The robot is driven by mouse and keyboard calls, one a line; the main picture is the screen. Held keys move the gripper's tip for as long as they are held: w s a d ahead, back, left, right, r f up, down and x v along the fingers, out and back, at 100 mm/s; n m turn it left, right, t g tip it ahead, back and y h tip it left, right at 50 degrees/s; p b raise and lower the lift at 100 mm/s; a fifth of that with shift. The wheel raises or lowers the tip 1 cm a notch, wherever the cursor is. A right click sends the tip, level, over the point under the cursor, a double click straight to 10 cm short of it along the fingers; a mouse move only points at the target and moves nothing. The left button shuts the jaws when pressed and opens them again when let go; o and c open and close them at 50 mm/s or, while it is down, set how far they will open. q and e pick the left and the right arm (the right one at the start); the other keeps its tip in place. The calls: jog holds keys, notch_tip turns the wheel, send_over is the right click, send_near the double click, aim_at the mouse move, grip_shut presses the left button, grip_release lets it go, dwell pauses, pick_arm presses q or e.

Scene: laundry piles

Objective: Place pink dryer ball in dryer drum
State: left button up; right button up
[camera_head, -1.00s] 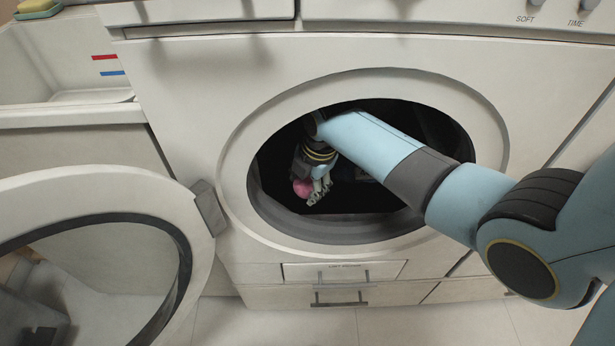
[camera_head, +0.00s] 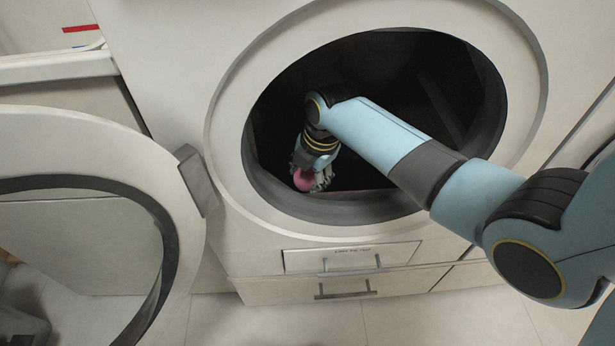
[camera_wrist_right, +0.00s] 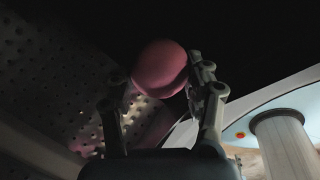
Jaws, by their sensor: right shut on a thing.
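The pink dryer ball (camera_head: 304,180) is inside the dryer opening, low and left of its middle. My right gripper (camera_head: 312,182) is shut on it, with my right arm reaching in from the right. In the right wrist view the pink ball (camera_wrist_right: 161,68) sits between the two fingertips of my right gripper (camera_wrist_right: 163,88). The dryer drum (camera_head: 400,75) is dark inside. Its perforated wall (camera_wrist_right: 55,75) shows in the right wrist view, behind the ball. Whether the ball touches the drum cannot be told. My left gripper is out of view.
The round dryer door (camera_head: 95,150) stands open at the left, its hinge (camera_head: 196,180) beside the opening. The opening's rim (camera_head: 345,212) runs below my right forearm. A panel with drawer handles (camera_head: 342,290) is underneath. A white basin (camera_head: 55,68) is at the upper left.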

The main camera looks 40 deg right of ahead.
aim_at(308, 173)
jog(key=shift+s+r, duration=0.1)
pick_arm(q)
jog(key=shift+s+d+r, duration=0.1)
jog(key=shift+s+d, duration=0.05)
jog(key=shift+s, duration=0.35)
pick_arm(e)
jog(key=o, duration=0.8)
jog(key=p+v, duration=0.3)
jog(key=v, duration=0.4)
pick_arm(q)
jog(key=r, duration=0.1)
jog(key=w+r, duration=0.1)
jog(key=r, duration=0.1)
pick_arm(e)
jog(key=shift+r, duration=0.3)
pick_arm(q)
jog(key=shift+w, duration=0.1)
